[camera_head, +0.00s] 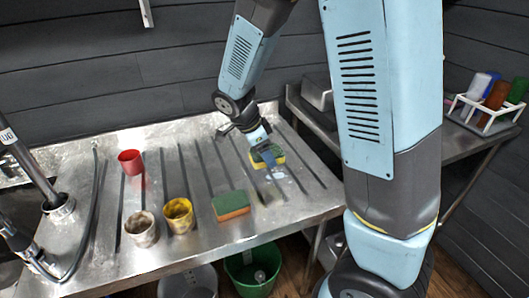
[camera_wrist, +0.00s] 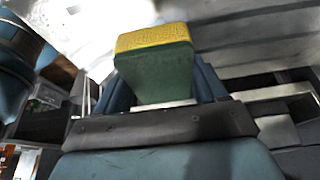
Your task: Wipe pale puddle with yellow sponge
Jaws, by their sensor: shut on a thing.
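My gripper (camera_head: 262,150) is shut on the yellow sponge (camera_head: 277,160), which has a green side. The sponge also shows in the wrist view (camera_wrist: 152,42), held between the two blue fingers. The gripper is over the right part of the grooved steel drainboard (camera_head: 205,148). A pale puddle (camera_head: 279,177) lies on the drainboard just below and in front of the sponge in the head view. I cannot tell whether the sponge touches the board.
An orange and green sponge (camera_head: 231,206) lies front left of the puddle. A yellow cup (camera_head: 178,216), a beige cup (camera_head: 141,230) and a red cup (camera_head: 131,162) stand further left. A white rack (camera_head: 481,115) with bottles stands on the right table. Buckets (camera_head: 252,275) are below the front edge.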

